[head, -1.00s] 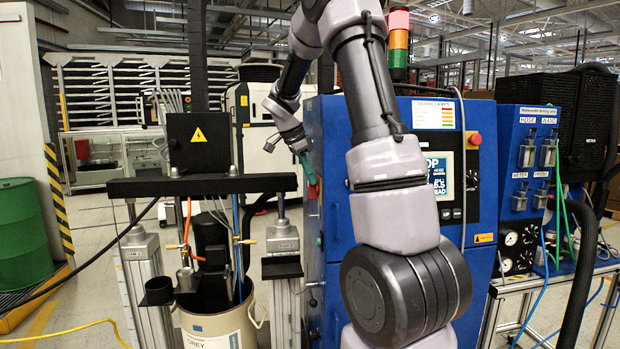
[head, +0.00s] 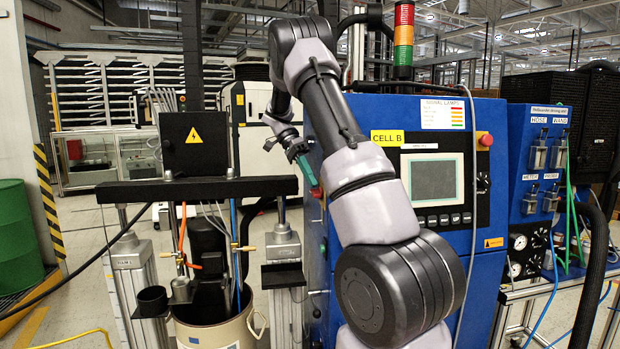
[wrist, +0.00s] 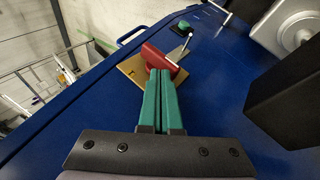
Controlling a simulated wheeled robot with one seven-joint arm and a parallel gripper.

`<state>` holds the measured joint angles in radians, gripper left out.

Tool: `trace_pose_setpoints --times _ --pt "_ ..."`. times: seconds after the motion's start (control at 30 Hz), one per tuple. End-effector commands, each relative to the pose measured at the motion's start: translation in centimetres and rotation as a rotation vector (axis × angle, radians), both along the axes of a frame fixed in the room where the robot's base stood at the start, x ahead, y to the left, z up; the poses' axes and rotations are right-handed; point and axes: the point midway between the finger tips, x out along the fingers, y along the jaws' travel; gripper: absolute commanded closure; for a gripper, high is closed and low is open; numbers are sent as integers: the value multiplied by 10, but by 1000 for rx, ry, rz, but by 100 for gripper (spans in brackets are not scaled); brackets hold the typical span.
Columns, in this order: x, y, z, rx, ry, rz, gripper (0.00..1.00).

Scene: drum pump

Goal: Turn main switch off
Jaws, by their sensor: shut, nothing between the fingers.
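The main switch is a red handle (wrist: 160,60) on a yellow plate (wrist: 130,70), on the side of the blue cabinet (wrist: 95,100). In the wrist view the handle lies slantwise across the plate. My gripper (wrist: 161,72) has its two green fingers pressed together, with nothing between them. The tips are right at the lower edge of the red handle; I cannot tell whether they touch. In the head view my gripper (head: 315,188) is at the cabinet's left side, where a bit of red (head: 317,193) shows by the tips. The cabinet's screen (head: 433,180) is blank grey.
A green button (wrist: 183,26) and a silver lever sit beyond the switch. A dark box (wrist: 290,95) juts out at the wrist view's right. In the head view, the pump stand (head: 200,188) with its drum is left of the cabinet.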

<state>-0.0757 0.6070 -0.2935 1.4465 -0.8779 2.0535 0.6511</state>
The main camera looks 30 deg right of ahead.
Motion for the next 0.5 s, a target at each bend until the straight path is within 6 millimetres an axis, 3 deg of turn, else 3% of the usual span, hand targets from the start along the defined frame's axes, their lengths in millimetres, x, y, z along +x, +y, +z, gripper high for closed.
trace_pose_setpoints --times 0.5 --pt "11 -3 -11 -2 -2 3 100"
